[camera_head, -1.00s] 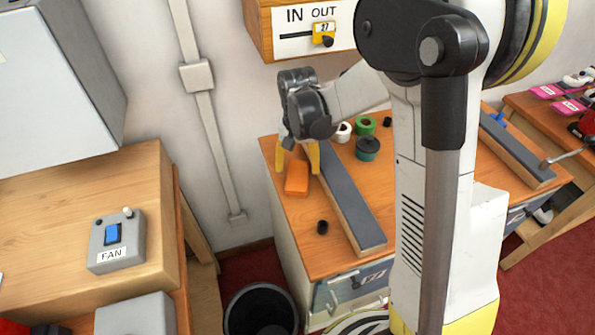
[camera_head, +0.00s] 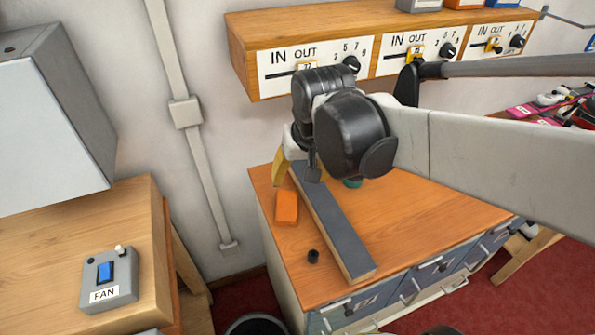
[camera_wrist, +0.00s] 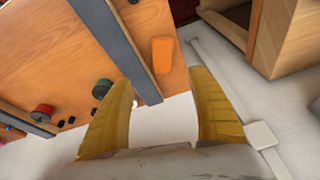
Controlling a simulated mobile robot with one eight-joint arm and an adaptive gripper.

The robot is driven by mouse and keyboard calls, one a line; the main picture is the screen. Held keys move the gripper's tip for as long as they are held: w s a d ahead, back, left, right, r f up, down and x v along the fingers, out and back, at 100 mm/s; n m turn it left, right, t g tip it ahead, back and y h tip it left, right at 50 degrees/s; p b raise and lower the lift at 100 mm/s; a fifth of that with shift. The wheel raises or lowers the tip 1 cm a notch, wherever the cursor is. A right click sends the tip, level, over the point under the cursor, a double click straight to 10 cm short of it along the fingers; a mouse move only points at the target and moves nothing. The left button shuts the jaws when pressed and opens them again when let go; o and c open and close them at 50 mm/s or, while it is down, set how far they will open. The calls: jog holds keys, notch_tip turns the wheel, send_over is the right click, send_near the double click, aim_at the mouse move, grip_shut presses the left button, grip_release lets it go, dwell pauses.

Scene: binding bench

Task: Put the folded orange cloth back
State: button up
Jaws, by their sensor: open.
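The folded orange cloth (camera_head: 286,208) lies on the left end of the wooden bench top, beside a long grey-topped bar. In the wrist view the cloth (camera_wrist: 163,55) shows beyond and between my fingertips, apart from them. My gripper (camera_wrist: 164,82) is open and empty, with two yellow fingers spread. In the head view my gripper (camera_head: 287,170) hangs above the back of the bench, behind the cloth; one finger shows and the other is mostly hidden by the wrist and bar.
The grey-topped bar (camera_head: 330,215) runs along the cloth's right side. A small black cap (camera_head: 313,256) stands in front of the cloth. A shelf with IN/OUT panels (camera_head: 305,62) is on the wall above. A fan switch box (camera_head: 109,277) sits on the left bench.

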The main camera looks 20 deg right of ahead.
jog(key=s+n+t, duration=0.2)
jog(key=s+t, duration=0.1)
jog(key=s, duration=0.5)
jog(key=shift+s+r, duration=0.25)
jog(key=shift+r, duration=0.15)
